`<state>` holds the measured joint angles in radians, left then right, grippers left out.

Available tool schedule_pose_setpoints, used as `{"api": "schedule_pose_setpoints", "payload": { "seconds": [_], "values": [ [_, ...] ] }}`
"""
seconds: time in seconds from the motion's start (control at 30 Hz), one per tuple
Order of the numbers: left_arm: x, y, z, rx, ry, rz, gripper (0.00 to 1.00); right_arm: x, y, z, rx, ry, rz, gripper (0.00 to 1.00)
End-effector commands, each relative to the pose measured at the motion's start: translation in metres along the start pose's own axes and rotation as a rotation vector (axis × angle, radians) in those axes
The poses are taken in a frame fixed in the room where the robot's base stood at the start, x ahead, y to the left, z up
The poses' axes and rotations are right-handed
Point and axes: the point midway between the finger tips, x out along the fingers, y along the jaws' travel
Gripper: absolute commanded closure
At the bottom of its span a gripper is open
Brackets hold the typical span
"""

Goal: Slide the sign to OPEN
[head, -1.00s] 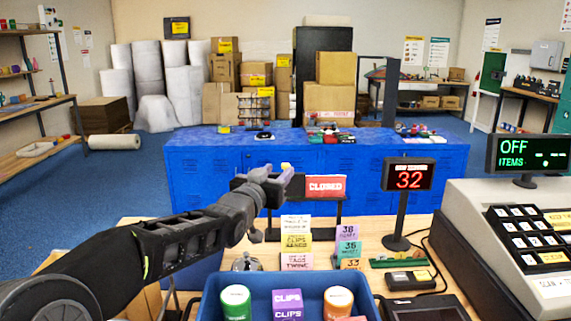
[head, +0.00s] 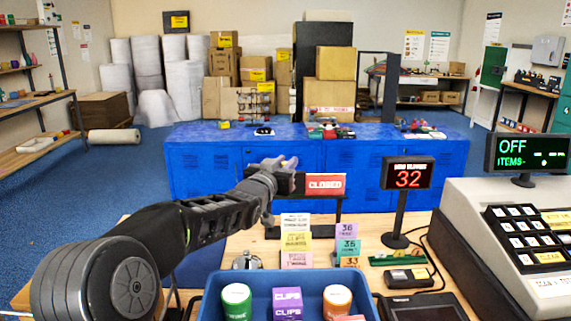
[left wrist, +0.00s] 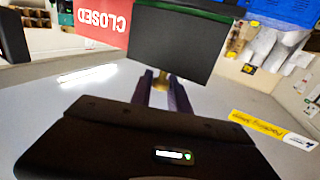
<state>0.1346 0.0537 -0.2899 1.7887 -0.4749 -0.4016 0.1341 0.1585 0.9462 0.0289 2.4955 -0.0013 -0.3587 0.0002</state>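The sign shows a red CLOSED panel (head: 325,184) at its right, with a dark plate (head: 299,184) on its left half. It stands on a black frame on the counter. In the left wrist view the red panel (left wrist: 100,18) appears upside down beside the black plate (left wrist: 170,45). A small brass knob (left wrist: 160,82) sits at that plate's edge. My left gripper (head: 287,162) is at the sign's left end, its fingers apart on either side of the knob (left wrist: 161,88). Whether they touch it is unclear; the knob is hidden in the head view. My right gripper is not in view.
A blue tray (head: 213,292) with tins and boxes stands at the front. Label cards (head: 296,241) and a bell (head: 246,261) stand below the sign. A red number display (head: 408,174) and a cash register (head: 500,225) are to the right.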

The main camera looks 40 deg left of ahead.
Motion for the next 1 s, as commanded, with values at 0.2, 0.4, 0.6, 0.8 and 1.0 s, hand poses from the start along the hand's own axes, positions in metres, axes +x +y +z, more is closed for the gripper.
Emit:
{"api": "schedule_pose_setpoints", "payload": {
  "seconds": [0.2,0.4,0.6,0.8,1.0],
  "values": [
    [-0.0001,-0.0001,0.0,0.0,0.0,0.0,0.98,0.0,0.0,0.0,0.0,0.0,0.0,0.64],
    [-0.0001,-0.0001,0.0,0.0,0.0,0.0,1.0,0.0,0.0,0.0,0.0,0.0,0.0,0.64],
    [-0.0001,-0.0001,0.0,0.0,0.0,0.0,1.0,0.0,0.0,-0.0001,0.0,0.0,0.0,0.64],
    [-0.0001,-0.0001,0.0,0.0,0.0,0.0,1.0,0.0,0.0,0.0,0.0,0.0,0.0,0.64],
    [-0.0001,-0.0001,0.0,0.0,0.0,0.0,1.0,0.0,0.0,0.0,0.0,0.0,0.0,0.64]
  ]
}}
